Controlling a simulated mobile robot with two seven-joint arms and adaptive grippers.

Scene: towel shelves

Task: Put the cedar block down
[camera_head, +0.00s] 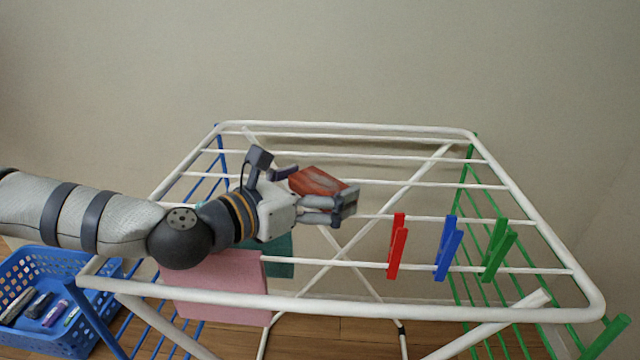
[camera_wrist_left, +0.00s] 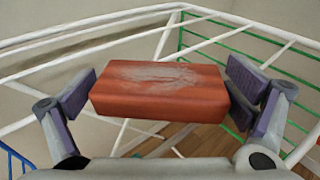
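The cedar block (camera_head: 318,181) is a reddish-brown brick shape with a pale worn patch on top. In the left wrist view the block (camera_wrist_left: 160,92) lies crosswise between the two finger pads, which meet its ends. My left gripper (camera_head: 318,190) is shut on it and holds it above the rails of the white drying rack (camera_head: 370,308). The same gripper (camera_wrist_left: 165,95) frames the block in the wrist view. No surface shows touching the block from below. My right gripper is in neither view.
Red (camera_head: 397,246), blue (camera_head: 448,249) and green (camera_head: 498,250) clothespins sit on a right-hand rail. A pink cloth (camera_head: 220,290) and a teal cloth (camera_head: 281,262) hang near my left arm. A blue basket (camera_head: 75,338) with small items stands lower left. The rack has open gaps.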

